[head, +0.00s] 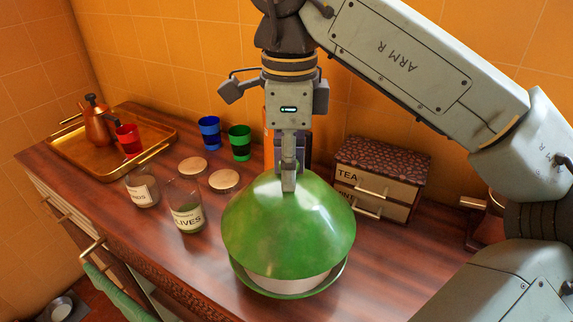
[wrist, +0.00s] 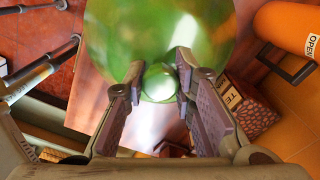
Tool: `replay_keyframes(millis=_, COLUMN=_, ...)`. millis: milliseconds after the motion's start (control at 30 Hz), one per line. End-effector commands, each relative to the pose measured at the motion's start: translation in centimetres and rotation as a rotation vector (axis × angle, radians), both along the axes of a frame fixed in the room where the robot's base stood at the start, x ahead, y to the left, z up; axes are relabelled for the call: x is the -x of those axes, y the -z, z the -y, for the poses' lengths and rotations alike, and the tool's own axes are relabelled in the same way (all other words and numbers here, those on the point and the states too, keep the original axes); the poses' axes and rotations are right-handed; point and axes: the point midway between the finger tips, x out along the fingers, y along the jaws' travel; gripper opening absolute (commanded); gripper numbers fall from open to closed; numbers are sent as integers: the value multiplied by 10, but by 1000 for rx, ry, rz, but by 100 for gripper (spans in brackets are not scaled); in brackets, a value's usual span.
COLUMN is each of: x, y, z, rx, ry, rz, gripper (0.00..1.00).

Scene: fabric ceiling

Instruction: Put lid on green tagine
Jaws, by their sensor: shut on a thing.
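The green cone-shaped tagine lid (head: 288,228) is in my gripper (head: 288,182), which is shut on its top knob. In the wrist view the round knob (wrist: 160,82) lies between the two fingers (wrist: 160,72), with the lid's green side (wrist: 155,30) beyond it. The green tagine base (head: 290,294) stands on the wooden counter under the lid. A pale band shows between the lid's lower edge and the base's rim at the front, so the lid appears raised there. The back of the base is hidden by the lid.
A tea box with drawers (head: 383,177) stands close behind on the right. An olives jar (head: 187,212), another jar (head: 143,188) and two round wooden lids (head: 224,179) are at left. Blue (head: 209,132) and green (head: 240,142) cups stand behind. The counter's front right is clear.

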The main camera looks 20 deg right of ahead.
Motion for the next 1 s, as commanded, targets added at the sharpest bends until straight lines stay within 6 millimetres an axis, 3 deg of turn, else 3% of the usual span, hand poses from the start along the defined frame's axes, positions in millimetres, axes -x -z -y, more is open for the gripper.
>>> replay_keyframes(millis=500, x=0, y=46, z=0, rx=-1, ry=-2, rz=1, gripper=0)
replay_keyframes(millis=1000, x=0, y=49, z=0, rx=0, ry=0, rz=1, gripper=0)
